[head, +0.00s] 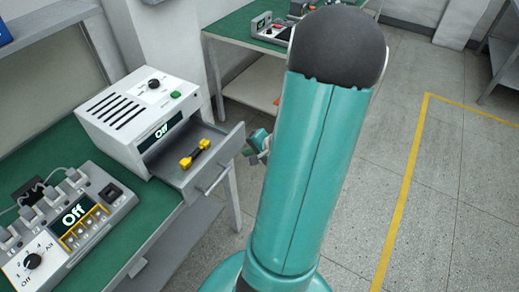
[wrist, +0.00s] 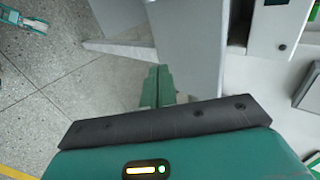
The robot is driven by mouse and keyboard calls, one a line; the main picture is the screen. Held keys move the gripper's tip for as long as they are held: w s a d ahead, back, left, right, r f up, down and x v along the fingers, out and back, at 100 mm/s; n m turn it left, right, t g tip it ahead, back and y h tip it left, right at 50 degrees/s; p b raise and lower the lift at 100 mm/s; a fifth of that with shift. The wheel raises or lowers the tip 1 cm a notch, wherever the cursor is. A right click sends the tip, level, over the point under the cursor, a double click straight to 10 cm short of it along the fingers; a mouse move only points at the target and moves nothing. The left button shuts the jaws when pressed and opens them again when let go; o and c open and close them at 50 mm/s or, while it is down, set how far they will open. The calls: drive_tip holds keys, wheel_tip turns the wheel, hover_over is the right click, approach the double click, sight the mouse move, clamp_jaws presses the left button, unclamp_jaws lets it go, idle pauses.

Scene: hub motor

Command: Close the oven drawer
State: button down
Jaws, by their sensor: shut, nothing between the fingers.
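The oven (head: 150,110) is a white box on the green workbench, with a display reading "Off". Its grey drawer (head: 222,163) is pulled out to the right, with a bar handle (head: 217,180) on its front. A yellow-and-black part (head: 195,153) lies inside the drawer. My gripper (head: 257,143) shows just to the right of the drawer front, partly hidden behind my arm. In the wrist view its green fingers (wrist: 157,84) are together and empty, close beside a grey surface. Whether they touch the drawer cannot be told.
A grey control unit (head: 75,215) with a knob, switches and an "Off" display stands on the green bench (head: 40,158) in front of the oven. Another green bench (head: 235,25) with devices stands behind. Open floor with a yellow line (head: 412,150) lies to the right.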

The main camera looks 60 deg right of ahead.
sight(233, 149)
drive_tip(key=shift+w+a+r, duration=0.1)
drive_tip(key=shift+w, duration=1.6)
drive_tip(key=w, duration=1.7)
drive_tip(key=shift+w+a, duration=0.1)
drive_tip(key=shift+a, duration=0.15)
drive_tip(key=shift+w+r, duration=0.15)
drive_tip(key=shift+w, duration=0.1)
drive_tip(key=shift+w, duration=0.15)
